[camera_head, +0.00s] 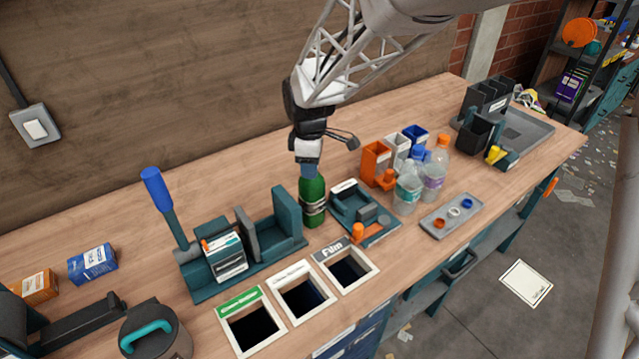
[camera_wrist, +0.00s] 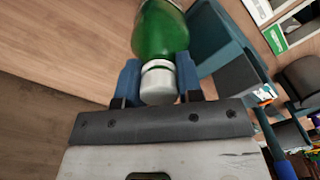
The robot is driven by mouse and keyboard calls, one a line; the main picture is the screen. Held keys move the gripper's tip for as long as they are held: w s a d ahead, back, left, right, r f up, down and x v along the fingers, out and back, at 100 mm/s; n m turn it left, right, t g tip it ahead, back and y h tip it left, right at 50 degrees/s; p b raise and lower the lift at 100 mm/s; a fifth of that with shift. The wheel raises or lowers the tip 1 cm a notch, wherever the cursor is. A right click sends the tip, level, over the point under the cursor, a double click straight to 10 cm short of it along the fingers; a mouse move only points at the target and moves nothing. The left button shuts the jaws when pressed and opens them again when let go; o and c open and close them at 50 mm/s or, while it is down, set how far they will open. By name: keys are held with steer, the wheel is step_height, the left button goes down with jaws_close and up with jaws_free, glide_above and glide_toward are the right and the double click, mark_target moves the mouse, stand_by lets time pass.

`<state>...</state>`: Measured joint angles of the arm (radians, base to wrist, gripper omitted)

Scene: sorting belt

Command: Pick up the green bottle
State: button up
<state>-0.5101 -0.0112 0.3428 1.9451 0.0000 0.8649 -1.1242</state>
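The green bottle (camera_head: 314,204) stands upright on the wooden workbench, with a pale label band around it. My gripper (camera_head: 309,170) is straight above it, pointing down, its blue fingers at the bottle's top. In the wrist view the green bottle (camera_wrist: 160,32) shows its white cap between the two blue fingers of my gripper (camera_wrist: 160,75). The fingers sit close against both sides of the cap and neck, with no clear gap, so it looks shut on the bottle. The bottle's base still appears to rest on the bench.
A teal fixture (camera_head: 287,220) stands close left of the bottle, and a teal tray with an orange knob (camera_head: 358,231) close right. Framed bin openings (camera_head: 347,270) lie in front. Clear plastic bottles (camera_head: 408,187) and small coloured boxes (camera_head: 376,160) stand to the right.

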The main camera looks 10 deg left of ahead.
jaws_close()
steer(key=shift+r, duration=0.15)
steer(key=shift+r, duration=0.45)
steer(key=shift+s+d+r, duration=0.1)
steer(key=shift+s+r, duration=0.05)
steer(key=shift+r, duration=0.5)
steer(key=shift+s+d+r, duration=0.1)
steer(key=shift+s+r, duration=0.05)
steer(key=shift+r, duration=0.45)
steer(key=s+d+r, duration=0.1)
steer(key=s+d, duration=0.6)
steer(key=s, duration=0.6)
steer(key=shift+s+r, duration=0.15)
steer(key=shift+s, duration=0.1)
steer(key=shift+d, duration=0.1)
steer(key=shift+w, duration=0.1)
